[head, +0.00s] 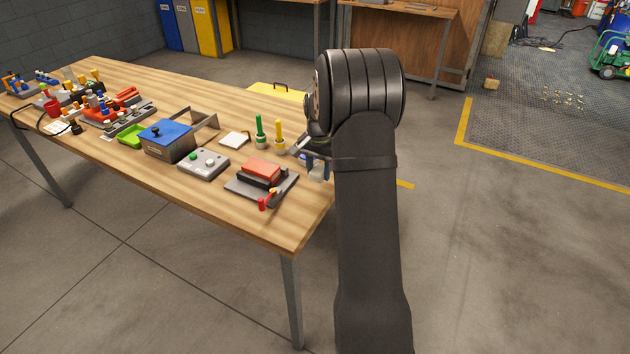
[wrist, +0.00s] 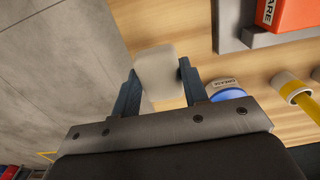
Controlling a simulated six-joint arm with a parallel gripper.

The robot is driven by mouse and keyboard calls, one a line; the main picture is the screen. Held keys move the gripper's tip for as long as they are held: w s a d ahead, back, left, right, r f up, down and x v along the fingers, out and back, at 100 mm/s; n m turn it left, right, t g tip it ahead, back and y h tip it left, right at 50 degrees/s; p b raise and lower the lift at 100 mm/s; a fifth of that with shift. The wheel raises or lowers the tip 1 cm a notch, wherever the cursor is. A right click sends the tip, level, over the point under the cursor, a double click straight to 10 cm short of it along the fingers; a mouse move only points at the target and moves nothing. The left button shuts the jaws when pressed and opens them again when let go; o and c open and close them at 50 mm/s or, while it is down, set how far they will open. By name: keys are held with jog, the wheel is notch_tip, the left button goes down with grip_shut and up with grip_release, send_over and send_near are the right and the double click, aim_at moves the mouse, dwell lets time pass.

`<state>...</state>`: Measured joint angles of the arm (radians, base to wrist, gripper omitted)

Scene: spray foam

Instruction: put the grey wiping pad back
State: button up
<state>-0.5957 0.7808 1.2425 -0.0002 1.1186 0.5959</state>
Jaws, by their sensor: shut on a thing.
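My gripper (wrist: 159,82) is shut on the grey wiping pad (wrist: 158,66), a pale, rounded block held between two blue-grey fingers in the wrist view. The pad is over or close to the table's edge; I cannot tell its height above the wood. In the head view my gripper (head: 318,167) points down at the right end of the table, and my arm hides much of it. I cannot make out the pad clearly there.
A blue tin (wrist: 226,92) is close to the right finger. An orange-red block (head: 260,170) sits on a grey fixture (head: 247,188). Green (head: 260,133) and yellow (head: 279,136) upright items and a white square (head: 235,139) are nearby. The table's front right corner is bare.

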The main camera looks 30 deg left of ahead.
aim_at(315, 189)
jog(key=shift+a+f, duration=0.45)
jog(key=shift+a, duration=0.2)
jog(key=shift+f, duration=1.95)
jog(key=shift+f, duration=0.1)
jog(key=o, duration=1)
jog(key=shift+o, duration=0.2)
notch_tip(315, 189, up, 12)
jog(key=shift+r, duration=0.15)
